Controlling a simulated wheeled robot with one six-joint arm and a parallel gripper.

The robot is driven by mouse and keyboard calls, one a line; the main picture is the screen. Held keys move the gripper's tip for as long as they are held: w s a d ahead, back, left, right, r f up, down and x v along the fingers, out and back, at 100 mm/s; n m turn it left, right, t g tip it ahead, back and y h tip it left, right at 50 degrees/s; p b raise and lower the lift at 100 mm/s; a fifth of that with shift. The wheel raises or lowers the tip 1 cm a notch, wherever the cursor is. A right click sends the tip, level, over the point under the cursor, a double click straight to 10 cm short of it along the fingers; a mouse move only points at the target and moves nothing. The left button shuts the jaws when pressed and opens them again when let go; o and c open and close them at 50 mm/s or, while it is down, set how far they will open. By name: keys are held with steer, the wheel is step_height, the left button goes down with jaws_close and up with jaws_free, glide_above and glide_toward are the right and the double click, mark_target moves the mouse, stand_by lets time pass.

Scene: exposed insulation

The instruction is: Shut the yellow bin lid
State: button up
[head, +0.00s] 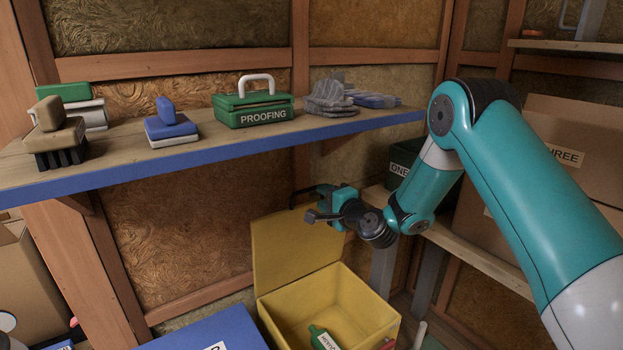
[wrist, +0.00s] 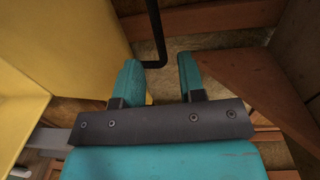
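The yellow bin (head: 335,300) stands on the floor under the shelf, with its top open. Its yellow lid (head: 290,247) stands raised at the back, roughly upright. A green labelled item (head: 322,339) lies inside the bin. My gripper (head: 319,202) is at the lid's upper right edge. In the wrist view my gripper (wrist: 160,76) has its two teal fingers apart with nothing between them. The lid (wrist: 75,45) fills the left side there. A bent black bar (wrist: 155,38) lies just beyond the fingertips; whether it joins the lid is unclear.
The blue-edged shelf (head: 221,151) above holds a green PROOFING case (head: 253,107), brushes and gloves. A blue box (head: 215,333) is at the bin's front left. A lower wooden shelf (head: 480,256) with cardboard boxes is at right.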

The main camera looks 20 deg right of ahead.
mark_target(311, 189)
steer(key=p+x, duration=0.1)
steer(key=x, duration=0.5)
steer(key=shift+w, duration=0.25)
steer(key=shift+f, duration=0.1)
steer(key=shift+c, duration=0.3)
jaws_close()
